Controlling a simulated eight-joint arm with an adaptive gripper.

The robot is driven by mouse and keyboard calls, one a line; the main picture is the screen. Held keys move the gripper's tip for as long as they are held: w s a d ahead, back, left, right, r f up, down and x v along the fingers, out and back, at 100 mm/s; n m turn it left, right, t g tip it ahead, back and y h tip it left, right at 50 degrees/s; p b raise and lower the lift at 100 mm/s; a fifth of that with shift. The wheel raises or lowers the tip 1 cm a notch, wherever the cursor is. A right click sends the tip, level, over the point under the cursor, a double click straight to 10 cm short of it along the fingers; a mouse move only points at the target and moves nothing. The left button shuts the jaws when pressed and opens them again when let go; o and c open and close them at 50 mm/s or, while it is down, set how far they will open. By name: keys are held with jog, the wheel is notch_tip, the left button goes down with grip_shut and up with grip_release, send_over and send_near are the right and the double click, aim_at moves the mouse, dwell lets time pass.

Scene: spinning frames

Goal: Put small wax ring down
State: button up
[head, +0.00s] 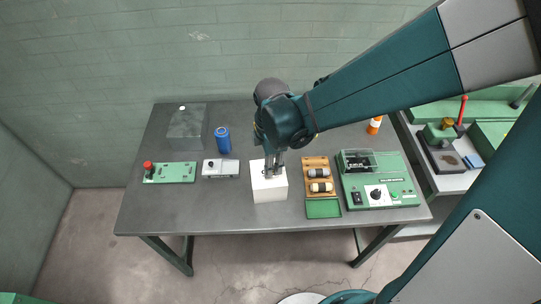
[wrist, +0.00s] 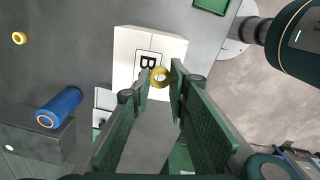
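The small wax ring, a yellow ring (wrist: 160,77), sits between my fingertips in the wrist view. My gripper (wrist: 161,74) appears shut on it. The ring is over a white box (wrist: 172,44) with a black letter B on top; I cannot tell whether it touches the box. In the head view my gripper (head: 275,172) is over the top of the white box (head: 270,193), and the ring cannot be made out. A second yellow ring (wrist: 19,38) lies apart on the grey table in the wrist view.
Left of the box on the table (head: 140,212) are a white device (head: 220,168), a blue cylinder (head: 222,140) and a green board (head: 175,173). Right of it are a wooden rack (head: 318,164), a green tray (head: 322,208) and a green machine (head: 378,180). The front left tabletop is clear.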

jog(key=shift+f, duration=2.05)
jog(key=shift+f, duration=0.2)
jog(key=o, duration=0.6)
jog(key=shift+r, duration=0.2)
jog(key=shift+r, duration=6)
